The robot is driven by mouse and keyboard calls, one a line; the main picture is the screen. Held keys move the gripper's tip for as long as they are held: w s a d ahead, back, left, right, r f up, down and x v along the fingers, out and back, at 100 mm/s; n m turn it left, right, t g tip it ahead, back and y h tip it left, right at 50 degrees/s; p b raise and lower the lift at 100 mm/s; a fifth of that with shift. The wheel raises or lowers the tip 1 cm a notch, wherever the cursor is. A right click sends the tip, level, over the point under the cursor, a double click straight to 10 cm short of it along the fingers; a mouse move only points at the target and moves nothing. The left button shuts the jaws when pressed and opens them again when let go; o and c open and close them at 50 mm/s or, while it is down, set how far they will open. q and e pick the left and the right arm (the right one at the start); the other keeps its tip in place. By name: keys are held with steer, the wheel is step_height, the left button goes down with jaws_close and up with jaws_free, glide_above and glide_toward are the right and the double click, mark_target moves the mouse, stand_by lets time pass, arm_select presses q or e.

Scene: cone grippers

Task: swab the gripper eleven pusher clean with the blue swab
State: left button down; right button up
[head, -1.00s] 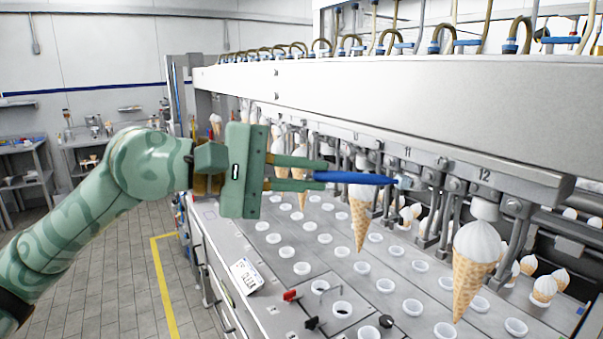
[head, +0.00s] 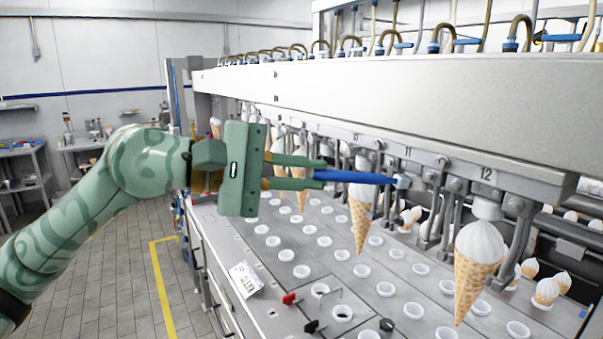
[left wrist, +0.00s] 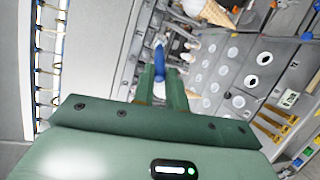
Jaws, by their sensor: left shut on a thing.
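My left gripper (head: 318,174) is shut on the handle of the blue swab (head: 355,177). The swab points right, and its pale tip (head: 402,182) is at the gripper station under the number 11 plate (head: 408,150). I cannot tell whether the tip touches the pusher there. In the left wrist view the blue swab (left wrist: 159,57) shows between the fingers, with its far end hard to make out. Station 12 (head: 487,175), to the right, holds an ice cream cone (head: 476,262). Another cone (head: 360,215) hangs just beyond and below the swab. My right gripper is not in view.
A long white beam (head: 400,88) runs above the row of stations, with hoses on top. Below is a metal deck (head: 345,275) with rows of white-rimmed holes. Red and black knobs (head: 290,298) stand near its front edge. Open floor (head: 110,270) lies to the left.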

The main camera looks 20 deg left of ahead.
arm_select(q)
steer(key=shift+w+a+b, duration=0.1)
steer(key=shift+a+b, duration=0.1)
steer(key=shift+b, duration=0.1)
steer(key=s+a+b, duration=0.2)
steer(key=s+b, duration=0.1)
steer(key=s, duration=0.2)
steer(key=shift+s+a+b, duration=0.25)
steer(key=shift+a+b, duration=0.1)
steer(key=shift+b, duration=0.05)
stand_by(0.5)
